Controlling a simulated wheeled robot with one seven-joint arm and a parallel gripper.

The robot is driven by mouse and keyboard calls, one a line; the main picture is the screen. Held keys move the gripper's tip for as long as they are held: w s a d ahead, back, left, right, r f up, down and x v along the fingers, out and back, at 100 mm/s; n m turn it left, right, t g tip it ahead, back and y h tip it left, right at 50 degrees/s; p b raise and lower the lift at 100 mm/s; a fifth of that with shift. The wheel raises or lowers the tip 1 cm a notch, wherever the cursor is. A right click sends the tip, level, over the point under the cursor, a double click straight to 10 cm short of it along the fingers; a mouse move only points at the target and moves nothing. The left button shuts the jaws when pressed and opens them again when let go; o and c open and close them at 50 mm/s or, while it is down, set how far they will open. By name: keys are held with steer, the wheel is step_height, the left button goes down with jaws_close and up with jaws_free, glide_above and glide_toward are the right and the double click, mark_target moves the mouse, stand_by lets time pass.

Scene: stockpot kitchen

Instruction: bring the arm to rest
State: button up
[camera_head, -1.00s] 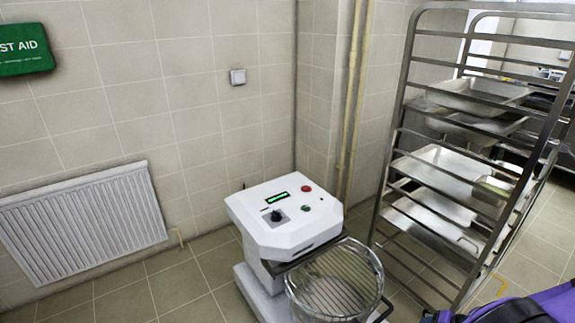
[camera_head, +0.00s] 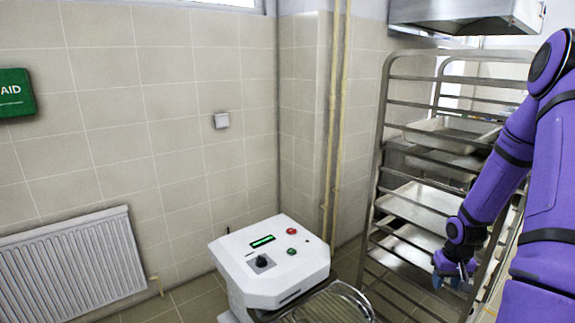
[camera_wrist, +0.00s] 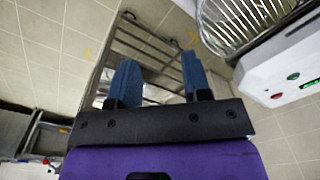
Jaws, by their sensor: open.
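My purple arm fills the right side of the head view, bent downward in front of the rack. My gripper (camera_head: 455,277) hangs at the arm's lower end, low in front of the tray rack. In the wrist view my gripper (camera_wrist: 158,82) shows two blue fingers spread apart with nothing between them. The fingers point toward the floor and the rack's base bars.
A metal tray rack (camera_head: 378,165) with several trays stands right of the white mixer (camera_head: 270,262). The mixer's wire guard (camera_wrist: 235,20) and white body (camera_wrist: 285,75) show in the wrist view. A radiator (camera_head: 70,268) hangs on the left wall.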

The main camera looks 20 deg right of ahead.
steer(key=w+a+r+n+h, duration=0.1)
steer(key=a+r, duration=0.4)
steer(key=r, duration=0.3)
steer(key=a+r+t+h, duration=0.1)
steer(key=a+r, duration=0.4)
steer(key=r, duration=0.3)
steer(key=w+a+r+n+h, duration=0.1)
steer(key=a+r, duration=0.4)
steer(key=r, duration=0.4)
steer(key=s+a+r+n+t+y, duration=0.2)
steer(key=s+a+r+t+y, duration=0.1)
steer(key=s+a+r, duration=1)
steer(key=s+a, duration=0.2)
steer(key=a, duration=0.1)
steer(key=shift+n+t, duration=0.3)
steer(key=shift+n, duration=0.1)
